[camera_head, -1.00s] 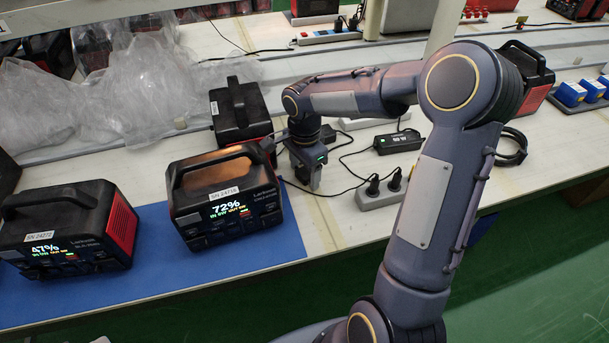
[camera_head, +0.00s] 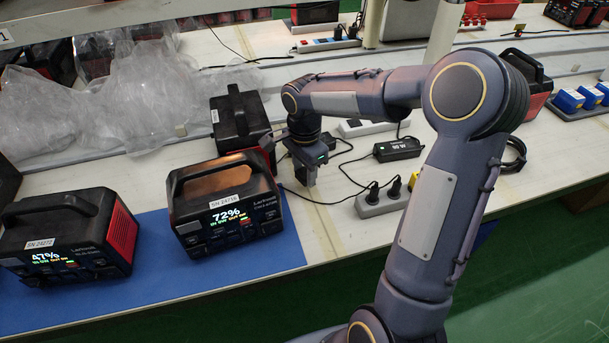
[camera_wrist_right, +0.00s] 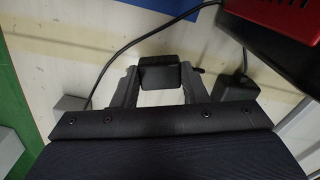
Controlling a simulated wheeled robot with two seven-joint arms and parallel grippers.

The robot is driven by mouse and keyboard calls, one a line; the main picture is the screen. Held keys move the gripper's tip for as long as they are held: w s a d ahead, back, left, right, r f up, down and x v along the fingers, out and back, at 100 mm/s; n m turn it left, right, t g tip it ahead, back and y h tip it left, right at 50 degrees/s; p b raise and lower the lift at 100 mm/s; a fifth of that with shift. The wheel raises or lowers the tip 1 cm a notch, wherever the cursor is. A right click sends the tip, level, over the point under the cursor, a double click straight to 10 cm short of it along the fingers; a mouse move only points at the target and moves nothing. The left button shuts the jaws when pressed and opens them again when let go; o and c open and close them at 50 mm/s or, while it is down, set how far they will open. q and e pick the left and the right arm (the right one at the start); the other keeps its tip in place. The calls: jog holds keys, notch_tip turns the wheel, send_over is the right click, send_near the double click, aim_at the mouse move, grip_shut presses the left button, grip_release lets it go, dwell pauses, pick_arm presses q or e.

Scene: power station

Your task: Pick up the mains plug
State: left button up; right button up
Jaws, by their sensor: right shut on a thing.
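My right gripper (camera_head: 309,175) hangs fingers-down over the table, right of the power station showing 72% (camera_head: 226,225). In the right wrist view, my right gripper (camera_wrist_right: 163,84) is shut on a small black block, the mains plug (camera_wrist_right: 171,76), which sits between the fingertips. A black cable (camera_wrist_right: 122,52) runs nearby, passing left of the fingers; where it joins the plug is not clear. In the head view the plug is mostly hidden by the gripper, and I cannot tell its height above the table. My left gripper is not in view.
A grey power strip (camera_head: 375,208) with two black plugs lies right of the gripper. A black adapter (camera_head: 398,149) and a white strip (camera_head: 366,128) lie behind. Another power station (camera_head: 241,120) stands behind left. A further station (camera_head: 66,236) is on the blue mat (camera_head: 190,277).

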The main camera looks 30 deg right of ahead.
jog(key=s+a+r, duration=0.1)
jog(key=s+r, duration=0.9)
jog(key=s, duration=0.4)
jog(key=shift+a+r+p, duration=0.3)
jog(key=shift+a, duration=0.1)
